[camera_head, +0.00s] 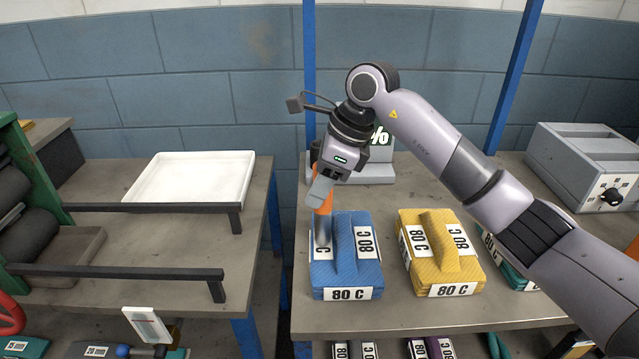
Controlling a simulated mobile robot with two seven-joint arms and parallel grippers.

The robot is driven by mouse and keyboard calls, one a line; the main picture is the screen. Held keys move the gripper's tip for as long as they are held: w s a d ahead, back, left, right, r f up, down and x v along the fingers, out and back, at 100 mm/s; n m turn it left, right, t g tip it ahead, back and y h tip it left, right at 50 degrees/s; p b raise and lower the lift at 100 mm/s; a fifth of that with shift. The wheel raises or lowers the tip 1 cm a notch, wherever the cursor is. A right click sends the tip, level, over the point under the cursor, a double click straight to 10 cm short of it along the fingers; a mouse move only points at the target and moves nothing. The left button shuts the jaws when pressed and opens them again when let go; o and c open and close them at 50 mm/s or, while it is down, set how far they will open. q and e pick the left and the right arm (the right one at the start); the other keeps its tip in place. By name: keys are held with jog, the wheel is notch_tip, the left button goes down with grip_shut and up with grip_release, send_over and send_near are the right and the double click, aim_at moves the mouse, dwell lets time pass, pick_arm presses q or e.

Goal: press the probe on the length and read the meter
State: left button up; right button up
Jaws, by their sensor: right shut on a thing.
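The probe (325,206) has an orange handle and a grey metal end. My right gripper (320,188) is shut on its handle, above the blue length (345,272). The probe points down, and its grey end overlaps the left part of the blue length; I cannot tell whether it presses on it. The blue length is a folded bundle with labels reading 80 C. The meter (380,173) stands behind on the table. My left gripper is not in view.
A yellow folded bundle (438,225) and a partly hidden green one lie to the right. A grey box with a knob (585,160) stands at the far right. A white tray (190,181) is on the left table, across a gap.

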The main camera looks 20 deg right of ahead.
jog(key=shift+s+f, duration=0.1)
jog(key=shift+f, duration=0.15)
notch_tip(320, 180, up, 2)
jog(key=shift+p, duration=0.8)
jog(key=shift+r+p, duration=2.35)
jog(key=shift+r, duration=1.3)
